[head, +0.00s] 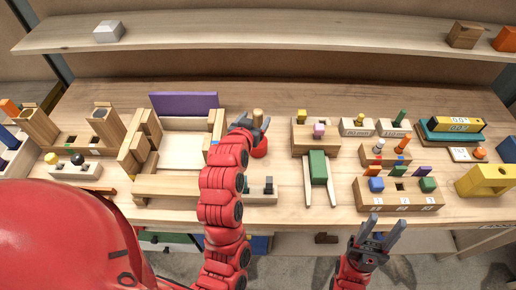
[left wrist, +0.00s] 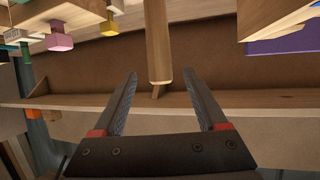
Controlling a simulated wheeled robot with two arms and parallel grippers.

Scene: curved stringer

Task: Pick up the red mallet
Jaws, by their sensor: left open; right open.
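The red mallet shows in the head view as a red head (head: 260,149) on the table with a pale wooden handle (head: 257,116) standing up. My left arm partly hides it. My left gripper (head: 253,122) is open at the handle, with the fingers to either side. In the left wrist view the wooden handle (left wrist: 158,45) lies between the open fingers (left wrist: 170,88), with gaps at both sides; the red head is out of that view. My right gripper (head: 386,219) is open and empty in front of the table's front edge.
Left of the mallet stands a wooden assembly with a purple panel (head: 184,103). To the right are a green-centred wooden piece (head: 318,167), peg blocks (head: 398,194) and a yellow block (head: 486,180). A shelf (head: 270,30) runs across the back.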

